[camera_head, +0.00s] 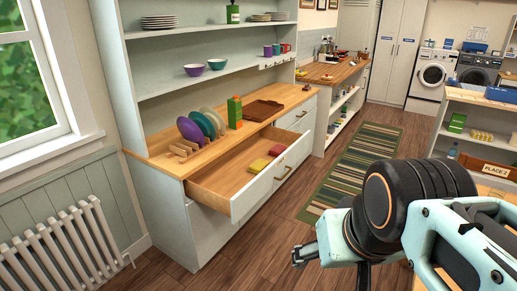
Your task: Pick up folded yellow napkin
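The folded yellow napkin (258,166) lies flat in the open drawer (222,187) of the wooden-topped cabinet, toward the drawer's right end. A folded red cloth (277,150) lies just behind it, to the right. My arm reaches in from the lower right. My gripper (300,256) is in front of and below the drawer in the picture, apart from the napkin. Its fingertips are small and seen from the side, so its opening is unclear. I see nothing held in it.
On the cabinet top stand a plate rack (185,149) with plates, a green box (234,112) and a brown tray (263,110). Shelves with bowls hang above. A radiator (65,250) is at left. Wooden floor and a striped rug (355,165) lie right of the drawer.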

